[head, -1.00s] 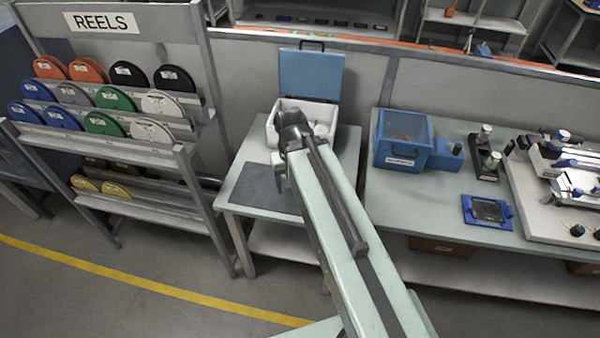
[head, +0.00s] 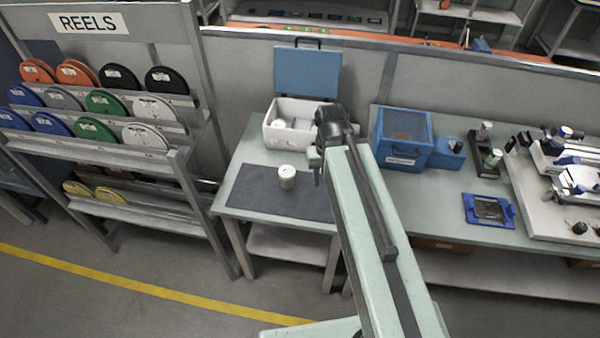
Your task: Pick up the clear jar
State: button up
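A small pale, whitish jar-like container (head: 287,177) stands upright on the dark mat (head: 255,192) on the left table. I cannot tell from here whether it is clear. My gripper (head: 318,172) is at the end of my raised arm, to the right of this container and apart from it in the picture. The fingers are small and partly hidden by my arm, so their opening does not show. Another whitish item (head: 278,124) is inside the open white box behind the mat; its shape is unclear.
The white box (head: 283,138) has a raised blue lid (head: 308,72). A blue case (head: 402,138) and a blue-framed device (head: 489,209) are on the right table. A reel rack (head: 130,155) stands at left. My arm covers the gap between the tables.

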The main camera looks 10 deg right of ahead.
aim_at(285, 185)
jog(key=z, duration=0.35)
jog(key=i, duration=0.3)
jog(key=u, duration=1.5)
jog(key=k, duration=1.15)
jog(key=z, duration=0.85)
jog(key=i, duration=0.5)
jog(key=u, duration=0.05)
